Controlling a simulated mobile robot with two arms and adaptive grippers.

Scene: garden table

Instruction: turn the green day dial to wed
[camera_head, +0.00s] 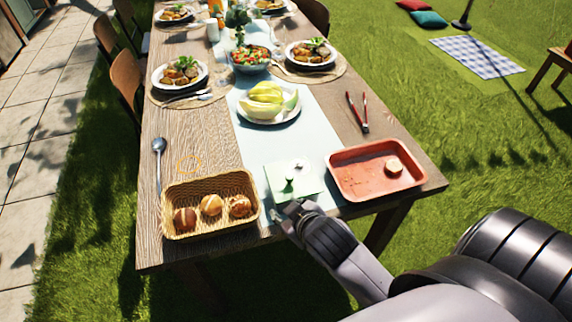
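A pale green panel (304,184) lies on the runner near the front edge of the table. A small dark green knob (289,184) stands on it, and a small whitish piece (299,166) shows toward its back. The day markings are too small to read. My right gripper (284,212) is at the front edge of the panel, just in front of the green knob, and appears apart from it. Its fingers are small and dark, so I cannot tell whether they are open or shut. My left gripper is not in view.
A wicker basket (190,231) with bread rolls stands left of the panel. A red tray (350,187) holding a small round piece (393,168) is to its right. Red-handled tongs (361,116), a banana plate (269,116) and a spoon (158,147) lie farther back.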

